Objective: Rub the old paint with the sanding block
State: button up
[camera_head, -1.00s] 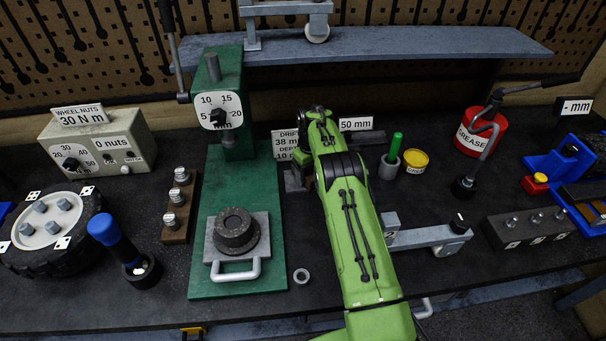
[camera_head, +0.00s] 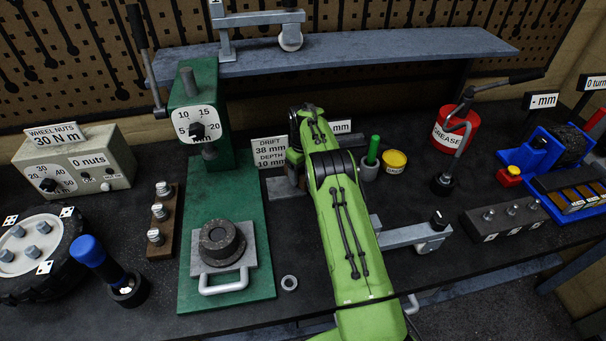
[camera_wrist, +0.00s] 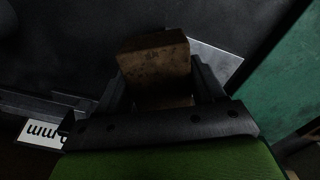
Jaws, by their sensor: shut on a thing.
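My gripper (camera_wrist: 160,85) is shut on a mottled brown block (camera_wrist: 154,58), which looks like the sanding block, in the wrist view. A bare grey metal plate (camera_wrist: 216,60) shows just behind and right of the block. I cannot tell whether the block touches it. I cannot make out any old paint.
The green press (camera_head: 258,240) stands left of my arm, with a dark ring part on its plate. A green-handled pot (camera_head: 370,165), a yellow tin (camera_head: 394,161) and a grey bracket arm (camera_head: 410,236) are close on the right. A loose washer (camera_head: 289,282) lies in front.

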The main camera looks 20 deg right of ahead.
jog(key=shift+r+p, duration=1)
jog(key=shift+r, duration=0.85)
notch_tip(320, 180, up, 3)
jog(key=p, duration=0.2)
jog(key=shift+r+p, duration=0.15)
jog(key=shift+p, duration=0.25)
jog(key=shift+f, duration=0.2)
